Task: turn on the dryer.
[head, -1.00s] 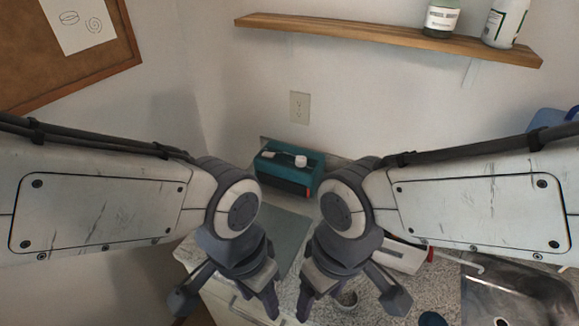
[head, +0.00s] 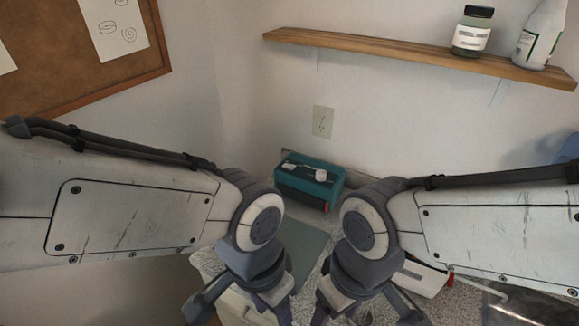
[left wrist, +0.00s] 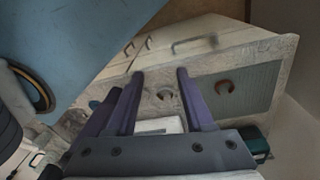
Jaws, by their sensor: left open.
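A teal box-shaped device (head: 309,183), which may be the dryer, stands on the counter against the back wall. It has a dark front, a small red part at its lower right and a white round piece on top. Its teal side shows at the lower right in the left wrist view (left wrist: 256,143). My left gripper (left wrist: 155,74) is open, with nothing between its fingers. It also shows at the bottom of the head view (head: 272,311), in front of the device and apart from it. My right gripper (head: 337,312) is beside it; its fingertips are partly cut off.
A grey mat (head: 308,247) lies on the speckled counter before the device. A white item with red (head: 423,279) lies at the right, partly behind my right arm. A wooden shelf (head: 400,52) with a jar (head: 471,32) and a bottle (head: 538,35) hangs above. A wall outlet (head: 322,122) is behind.

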